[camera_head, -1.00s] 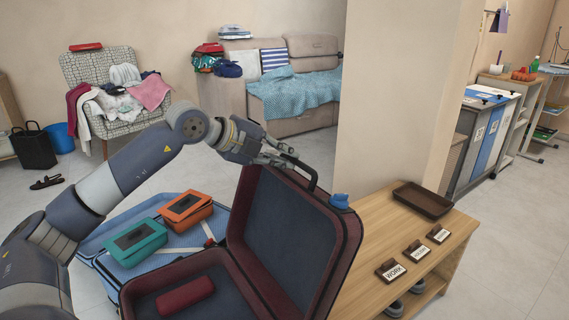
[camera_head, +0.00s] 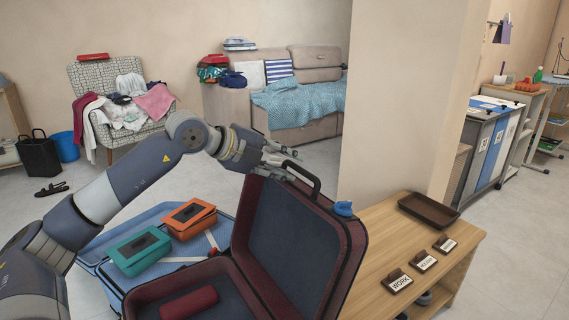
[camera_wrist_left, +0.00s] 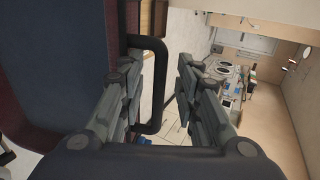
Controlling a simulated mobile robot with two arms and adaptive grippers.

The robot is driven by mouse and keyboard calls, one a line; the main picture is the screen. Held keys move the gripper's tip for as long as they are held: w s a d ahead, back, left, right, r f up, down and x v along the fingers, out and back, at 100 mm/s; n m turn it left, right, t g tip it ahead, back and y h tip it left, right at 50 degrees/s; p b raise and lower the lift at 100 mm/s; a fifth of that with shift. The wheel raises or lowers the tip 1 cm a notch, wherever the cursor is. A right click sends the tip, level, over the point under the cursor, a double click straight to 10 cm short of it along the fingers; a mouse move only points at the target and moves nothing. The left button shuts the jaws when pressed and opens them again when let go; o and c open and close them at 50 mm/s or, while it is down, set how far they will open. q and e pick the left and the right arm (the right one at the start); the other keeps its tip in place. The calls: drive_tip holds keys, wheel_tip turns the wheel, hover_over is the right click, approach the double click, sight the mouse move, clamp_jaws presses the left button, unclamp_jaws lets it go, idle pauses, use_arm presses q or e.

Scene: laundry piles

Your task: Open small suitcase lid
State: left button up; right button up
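The small maroon suitcase (camera_head: 228,272) stands with its lid (camera_head: 305,245) raised, roughly upright and leaning back to the right. A black handle (camera_head: 309,184) sticks out of the lid's upper edge and also shows in the left wrist view (camera_wrist_left: 155,85). My left gripper (camera_head: 292,163) is at the lid's top edge beside the handle. In the left wrist view its fingers (camera_wrist_left: 160,95) are spread apart, with part of the handle between them, nearer the left finger. A dark red rolled item (camera_head: 189,304) lies in the suitcase base. My right gripper is not in view.
A blue suitcase (camera_head: 90,258) holding a teal case (camera_head: 138,250) and an orange case (camera_head: 189,218) lies behind the small one. Open floor lies beyond.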

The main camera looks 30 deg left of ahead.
use_arm(q)
drive_tip(key=shift+s+a+r, duration=0.2)
drive_tip(key=shift+s, duration=0.1)
drive_tip(key=v, duration=1.1)
idle(0.4)
idle(0.5)
